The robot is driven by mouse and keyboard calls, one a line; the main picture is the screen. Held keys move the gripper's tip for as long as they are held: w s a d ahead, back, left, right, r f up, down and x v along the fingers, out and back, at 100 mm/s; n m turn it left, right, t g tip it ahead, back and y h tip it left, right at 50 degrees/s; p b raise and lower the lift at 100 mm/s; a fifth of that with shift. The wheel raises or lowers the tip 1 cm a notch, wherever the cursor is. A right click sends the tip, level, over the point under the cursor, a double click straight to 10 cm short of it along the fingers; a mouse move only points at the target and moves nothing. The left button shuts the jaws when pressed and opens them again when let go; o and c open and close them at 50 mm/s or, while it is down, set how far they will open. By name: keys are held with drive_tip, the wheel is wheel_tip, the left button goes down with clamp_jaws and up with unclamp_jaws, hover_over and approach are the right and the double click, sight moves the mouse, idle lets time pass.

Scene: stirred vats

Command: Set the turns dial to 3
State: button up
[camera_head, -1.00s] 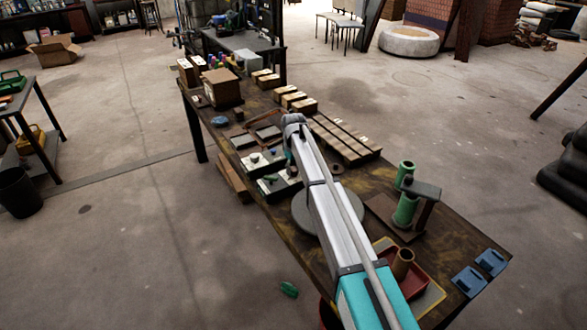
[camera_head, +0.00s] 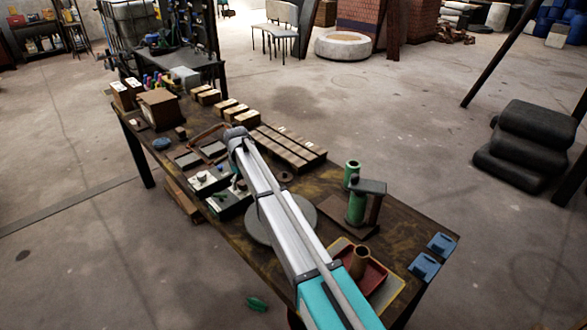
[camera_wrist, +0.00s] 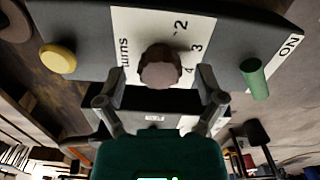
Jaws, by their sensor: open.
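The turns dial (camera_wrist: 160,66) is a dark brown round knob on a white label in the wrist view. The label reads "turns" and has the numbers 2, 3 and 4 beside the knob. I cannot tell which number the knob points to. My gripper (camera_wrist: 160,99) is open, with one finger on each side just below the dial in the picture; I see no contact. The dial sits on a dark control box (camera_wrist: 95,25). In the head view my arm's end hides the gripper, near two small control boxes.
A yellow button (camera_wrist: 58,58) and a green switch (camera_wrist: 255,78) by "ON" flank the dial. On the workbench (camera_head: 405,228) stand wooden blocks (camera_head: 290,148), a green cylinder (camera_head: 356,207) on a stand and a red tray (camera_head: 374,279).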

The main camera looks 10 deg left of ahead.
sight(243, 182)
drive_tip(key=m, duration=1.2)
drive_tip(key=shift+m, duration=0.4)
drive_tip(key=m, duration=0.4)
drive_tip(key=shift+r+m+p, duration=0.25)
drive_tip(key=shift+m+p, duration=0.05)
drive_tip(key=shift+m, duration=0.1)
wheel_tip(243, 182, up, 14)
drive_tip(key=f+p, duration=0.1)
drive_tip(key=p, duration=1.3)
drive_tip(key=s+d+r+n+p, duration=0.1)
drive_tip(key=s+d, duration=0.2)
drive_tip(key=d, duration=0.6)
drive_tip(key=s+d+r+n, duration=0.1)
drive_tip(key=s+d, duration=0.2)
drive_tip(key=d, duration=0.5)
drive_tip(key=s+d+r+p, duration=0.1)
drive_tip(key=s+d, duration=0.2)
drive_tip(key=d, duration=0.6)
drive_tip(key=shift+s+d+r+n+p, duration=0.25)
drive_tip(key=shift+d+r+n+p, duration=0.05)
drive_tip(key=shift+r+n, duration=0.1)
